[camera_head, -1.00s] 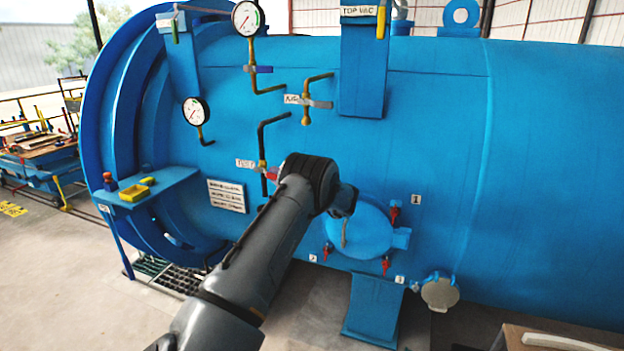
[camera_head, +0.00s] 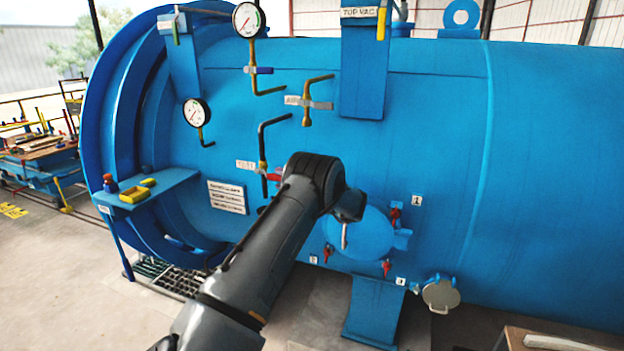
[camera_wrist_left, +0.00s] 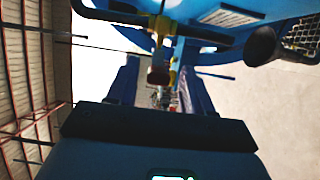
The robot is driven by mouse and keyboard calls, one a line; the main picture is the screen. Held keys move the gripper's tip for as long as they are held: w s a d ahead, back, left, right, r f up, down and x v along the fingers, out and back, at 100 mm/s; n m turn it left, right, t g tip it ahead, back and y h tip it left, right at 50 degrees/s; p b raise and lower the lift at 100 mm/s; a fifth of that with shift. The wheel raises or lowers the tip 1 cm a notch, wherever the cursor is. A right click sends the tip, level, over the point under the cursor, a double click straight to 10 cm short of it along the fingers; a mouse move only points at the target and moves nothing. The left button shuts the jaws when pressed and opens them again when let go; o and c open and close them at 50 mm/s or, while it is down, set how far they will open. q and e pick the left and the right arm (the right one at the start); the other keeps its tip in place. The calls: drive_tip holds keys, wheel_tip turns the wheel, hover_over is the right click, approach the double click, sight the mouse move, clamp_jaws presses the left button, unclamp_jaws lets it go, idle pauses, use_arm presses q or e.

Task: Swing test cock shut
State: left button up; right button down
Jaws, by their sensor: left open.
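The test cock (camera_head: 263,167) sits on a black bent pipe on the blue vessel wall, beside a small white label. Its red handle (camera_head: 274,175) points right, with its right end close to or behind my left arm. In the left wrist view the red handle (camera_wrist_left: 158,74) hangs from the brassy cock body (camera_wrist_left: 161,26). My left gripper (camera_wrist_left: 160,88) is open, with one dark finger on each side of the handle; I cannot tell whether either touches it. In the head view my left arm hides its fingers. My right gripper is not in view.
Another valve (camera_head: 308,103) and two gauges, the upper one (camera_head: 248,19) and the lower one (camera_head: 196,112), are above the cock. A round blue hatch (camera_head: 358,235) with red-handled clamps is below right. A blue shelf (camera_head: 165,185) with a yellow tray (camera_head: 134,194) is at left.

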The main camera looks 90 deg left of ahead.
use_arm(q)
drive_tip(key=b+v, duration=0.1)
drive_tip(key=v, duration=0.7)
